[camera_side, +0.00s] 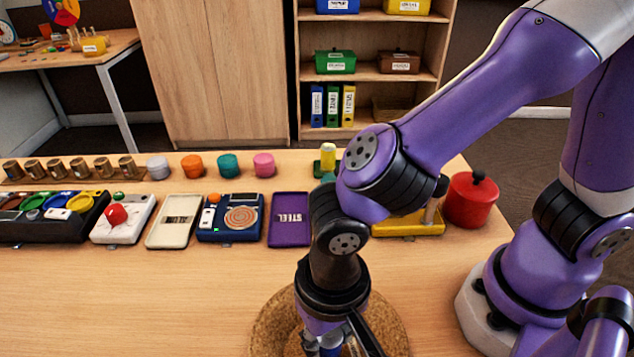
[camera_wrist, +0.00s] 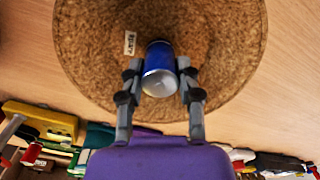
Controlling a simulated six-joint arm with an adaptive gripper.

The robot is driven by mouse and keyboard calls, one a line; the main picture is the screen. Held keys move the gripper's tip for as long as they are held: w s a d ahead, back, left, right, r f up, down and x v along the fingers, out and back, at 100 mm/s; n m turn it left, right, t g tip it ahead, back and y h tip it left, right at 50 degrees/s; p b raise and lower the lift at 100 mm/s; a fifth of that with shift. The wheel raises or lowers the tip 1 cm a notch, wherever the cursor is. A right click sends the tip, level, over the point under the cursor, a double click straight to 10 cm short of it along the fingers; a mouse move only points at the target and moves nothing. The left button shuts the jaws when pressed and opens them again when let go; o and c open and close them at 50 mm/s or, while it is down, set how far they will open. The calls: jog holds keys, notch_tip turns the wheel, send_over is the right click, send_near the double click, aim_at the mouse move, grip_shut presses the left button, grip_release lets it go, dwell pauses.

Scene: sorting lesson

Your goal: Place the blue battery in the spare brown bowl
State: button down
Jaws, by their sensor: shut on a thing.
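A round brown bowl with a cork-like, speckled surface (camera_side: 265,325) lies on the table at the lower middle of the side view. It fills the upper part of the wrist view (camera_wrist: 90,60), where a small white label shows on it. My gripper (camera_wrist: 158,72) is shut on the blue battery (camera_wrist: 158,53), one finger on each side, with its silver end facing the wrist camera. The battery is over the bowl's middle; I cannot tell if it touches the bottom. In the side view my gripper (camera_side: 328,346) is partly cut off by the lower edge, and the battery is mostly hidden.
A purple tray marked STEEL (camera_side: 290,220), a blue device (camera_side: 230,218), a cream tray (camera_side: 174,222) and a black holder (camera_side: 50,220) stand in a row behind the bowl. A red pot (camera_side: 470,200) stands at the right. The table's front left is clear.

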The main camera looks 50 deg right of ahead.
jog(key=shift+f, duration=0.15)
jog(key=c, duration=0.5)
grip_release()
notch_tip(320, 180, up, 12)
jog(key=f, duration=0.1)
jog(key=w+d+r+n+t, duration=0.1)
jog(key=d+t, duration=0.1)
jog(key=d, duration=0.5)
jog(key=w+d+r+n+t, duration=0.1)
jog(key=w+d, duration=0.1)
jog(key=d, duration=0.5)
jog(key=w+d+r+n+t, duration=0.1)
jog(key=d+t, duration=0.1)
jog(key=d, duration=0.4)
jog(key=shift+w+d+r+n+t, duration=0.2)
jog(key=shift+d+r+n+t, duration=0.1)
jog(key=shift+d, duration=0.1)
